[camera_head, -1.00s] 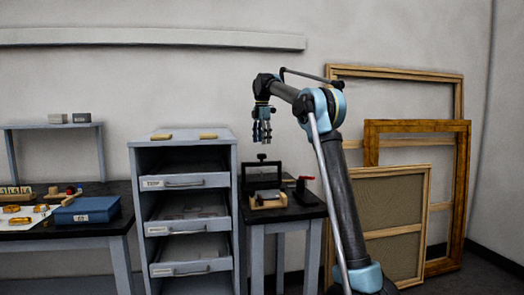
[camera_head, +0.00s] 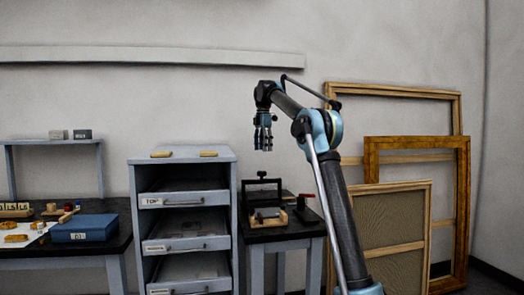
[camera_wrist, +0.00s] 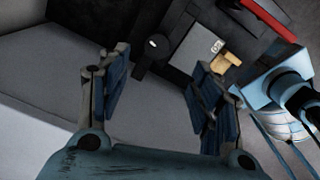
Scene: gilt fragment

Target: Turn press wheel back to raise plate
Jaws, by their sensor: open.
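The small black press (camera_head: 265,205) stands on a small dark-topped table, with a black crossbar handle (camera_head: 262,176) at its top and a light wooden block at its base. My gripper (camera_head: 263,147) points down, open and empty, in the air above the press, apart from it. In the wrist view, my gripper (camera_wrist: 155,98) shows its two blue-padded fingers spread with nothing between them. Beyond them lies the dark press (camera_wrist: 192,42), with a round dark part bearing a bright spot. I cannot tell how high the plate sits.
A grey drawer cabinet (camera_head: 183,165) stands left of the press table. Wooden frames (camera_head: 415,145) lean on the wall at right. A blue box (camera_head: 84,228) is on the left bench.

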